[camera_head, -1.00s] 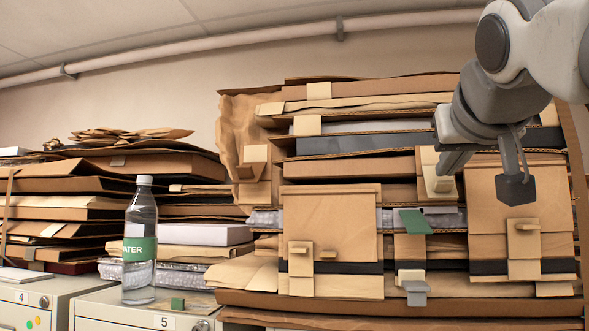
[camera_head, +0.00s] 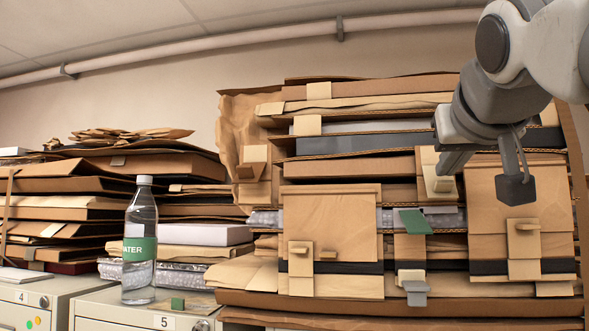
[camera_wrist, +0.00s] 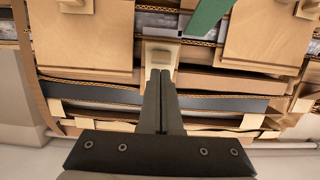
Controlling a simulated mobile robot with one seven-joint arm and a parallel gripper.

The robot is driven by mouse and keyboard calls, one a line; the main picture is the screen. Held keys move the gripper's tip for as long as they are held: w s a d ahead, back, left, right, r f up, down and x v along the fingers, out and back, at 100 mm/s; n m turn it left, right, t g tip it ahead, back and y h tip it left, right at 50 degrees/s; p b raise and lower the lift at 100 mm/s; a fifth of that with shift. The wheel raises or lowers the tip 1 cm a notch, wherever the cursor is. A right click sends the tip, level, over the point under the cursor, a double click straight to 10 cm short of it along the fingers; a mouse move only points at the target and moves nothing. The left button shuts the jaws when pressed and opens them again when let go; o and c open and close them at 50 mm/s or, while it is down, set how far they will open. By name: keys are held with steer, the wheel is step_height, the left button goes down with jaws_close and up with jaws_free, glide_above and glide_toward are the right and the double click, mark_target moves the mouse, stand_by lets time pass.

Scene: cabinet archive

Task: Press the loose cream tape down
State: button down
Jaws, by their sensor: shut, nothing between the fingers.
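A cream tape patch (camera_head: 444,186) with a small raised block is on the stack's front in the upper middle. My gripper (camera_head: 443,169) is at this patch, its fingers partly covering it. In the wrist view my gripper (camera_wrist: 160,72) is shut and empty, its tips at the cream patch (camera_wrist: 158,48). Whether they touch it is unclear. Another cream tape (camera_head: 254,154) on the left of the stack has a flap standing out. Further cream pieces with raised blocks are at the lower left (camera_head: 300,272) and right (camera_head: 523,267). I cannot tell which is the loose one.
A green flap (camera_head: 415,221) juts out below my gripper, and a grey flap (camera_head: 416,298) hangs lower. It also shows in the wrist view as a green strip (camera_wrist: 206,14). A water bottle (camera_head: 140,240) stands on a cabinet at left, before another stack (camera_head: 70,185).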

steer(key=shift+f, duration=0.1)
steer(key=shift+w+f+b, duration=0.1)
steer(key=shift+f+b, duration=0.35)
steer(key=shift+b, duration=0.1)
step_height(320, 180, up, 6)
steer(key=s+p, duration=0.2)
steer(key=p, duration=0.2)
steer(key=shift+a+p, duration=0.25)
steer(key=shift+p, duration=0.15)
steer(key=b+v, duration=0.1)
steer(key=v, duration=1.6)
steer(key=shift+s, duration=0.2)
